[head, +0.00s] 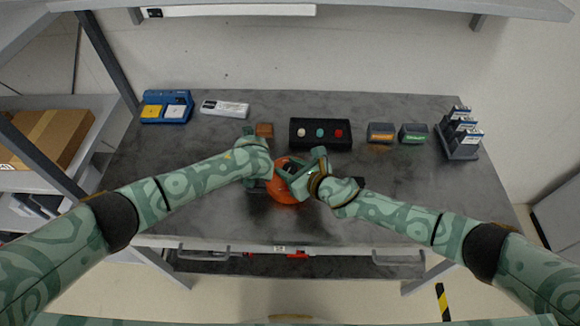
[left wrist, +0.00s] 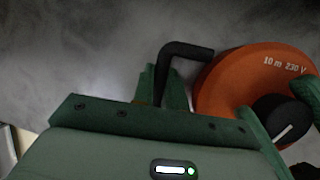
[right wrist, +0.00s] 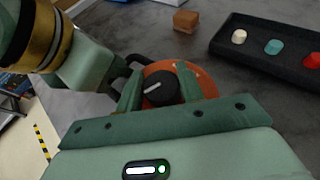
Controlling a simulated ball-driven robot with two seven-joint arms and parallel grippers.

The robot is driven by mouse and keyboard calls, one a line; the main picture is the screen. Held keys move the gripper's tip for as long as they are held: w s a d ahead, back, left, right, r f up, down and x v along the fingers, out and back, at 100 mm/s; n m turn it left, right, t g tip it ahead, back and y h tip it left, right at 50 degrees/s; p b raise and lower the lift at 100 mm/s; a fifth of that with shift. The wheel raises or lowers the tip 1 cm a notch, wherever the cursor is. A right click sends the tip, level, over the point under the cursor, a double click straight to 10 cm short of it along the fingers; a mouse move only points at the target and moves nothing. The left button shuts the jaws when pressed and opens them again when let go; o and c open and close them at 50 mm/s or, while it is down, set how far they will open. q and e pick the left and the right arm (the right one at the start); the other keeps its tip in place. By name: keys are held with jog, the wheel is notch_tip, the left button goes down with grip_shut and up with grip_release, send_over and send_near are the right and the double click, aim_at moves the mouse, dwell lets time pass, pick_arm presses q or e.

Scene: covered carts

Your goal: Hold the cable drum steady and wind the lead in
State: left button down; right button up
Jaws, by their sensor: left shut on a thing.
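The orange cable drum (head: 284,193) stands on the grey table top, partly hidden by my grippers. In the left wrist view its orange body (left wrist: 240,80) carries the print "10 m 230 V". My left gripper (head: 261,182) is shut on the drum's bent black handle (left wrist: 188,50). The black winding knob (right wrist: 160,88), with a white line, is on the drum's face. My right gripper (right wrist: 160,78) has one finger on each side of this knob and looks open around it. I cannot make out the lead.
Behind the drum are a small brown block (head: 264,130) and a black tray (head: 298,146) with white, teal and red pegs. A blue charger (head: 178,112) and white strip (head: 225,109) lie at left. Two small boxes (head: 381,127) and a device rack (head: 458,152) stand right.

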jog(key=m+t+h, duration=0.1)
jog(key=m+h, duration=0.1)
jog(key=h, duration=0.1)
jog(key=shift+a+m+t, duration=0.1)
jog(key=shift+m+t, duration=0.2)
jog(key=shift+m, duration=0.1)
jog(key=shift+m+t+h, duration=0.5)
jog(key=shift+m+h, duration=0.5)
jog(key=o, duration=1)
jog(key=shift+s, duration=0.1)
jog(key=v, duration=0.8)
jog(key=shift+w, duration=0.2)
